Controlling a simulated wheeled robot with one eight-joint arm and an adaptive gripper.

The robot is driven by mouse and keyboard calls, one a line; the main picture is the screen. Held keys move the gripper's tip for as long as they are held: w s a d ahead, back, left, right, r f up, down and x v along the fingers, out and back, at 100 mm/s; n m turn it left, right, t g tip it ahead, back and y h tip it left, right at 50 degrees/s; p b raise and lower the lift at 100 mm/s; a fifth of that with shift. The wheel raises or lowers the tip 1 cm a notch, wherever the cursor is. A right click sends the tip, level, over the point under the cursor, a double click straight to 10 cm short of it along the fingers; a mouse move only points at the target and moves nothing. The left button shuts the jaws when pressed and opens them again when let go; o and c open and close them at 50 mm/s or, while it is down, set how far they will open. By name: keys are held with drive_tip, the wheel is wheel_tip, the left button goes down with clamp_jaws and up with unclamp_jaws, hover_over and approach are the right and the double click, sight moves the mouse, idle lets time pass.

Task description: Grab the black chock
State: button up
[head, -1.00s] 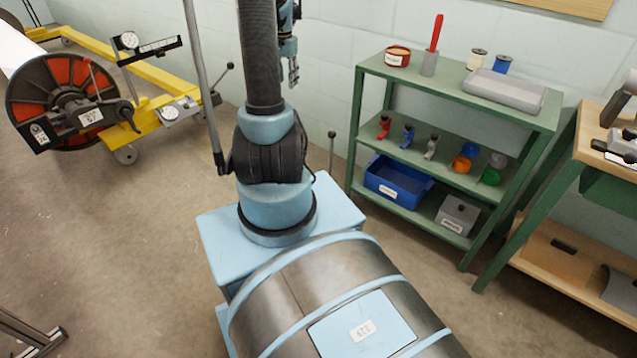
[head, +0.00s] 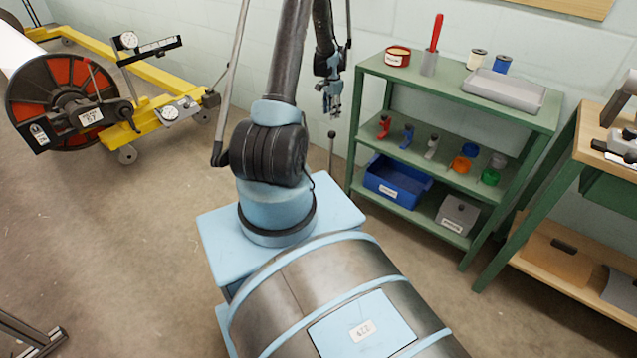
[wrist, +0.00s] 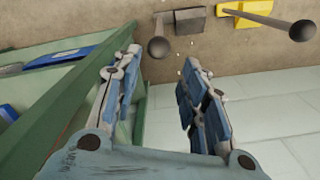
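A dark block (wrist: 188,20), likely the black chock, lies on the floor at the top of the wrist view. A round dark knob (wrist: 160,47) stands up beside it, towards my camera. In the head view, a thin upright rod with a dark knob (head: 331,135) shows left of the green shelf; its foot is hidden behind my base. My gripper (wrist: 158,68) is open and empty, with its fingers apart. The dark block is beyond the fingertips and not touched. In the head view my gripper (head: 332,108) hangs left of the shelf.
A yellow block (wrist: 245,14) with a knobbed rod lies right of the dark block. The green shelf (head: 455,92) stands close on the right, and its frame (wrist: 60,125) fills the left of the wrist view. A yellow trolley (head: 165,75) stands at left, with open floor before it.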

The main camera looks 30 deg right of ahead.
sight(331, 143)
drive_tip(key=shift+d+f, duration=0.3)
drive_tip(key=shift+f, duration=0.45)
wheel_tip(331, 143, down, 17)
drive_tip(key=shift+r, duration=0.2)
clamp_jaws()
idle(0.3)
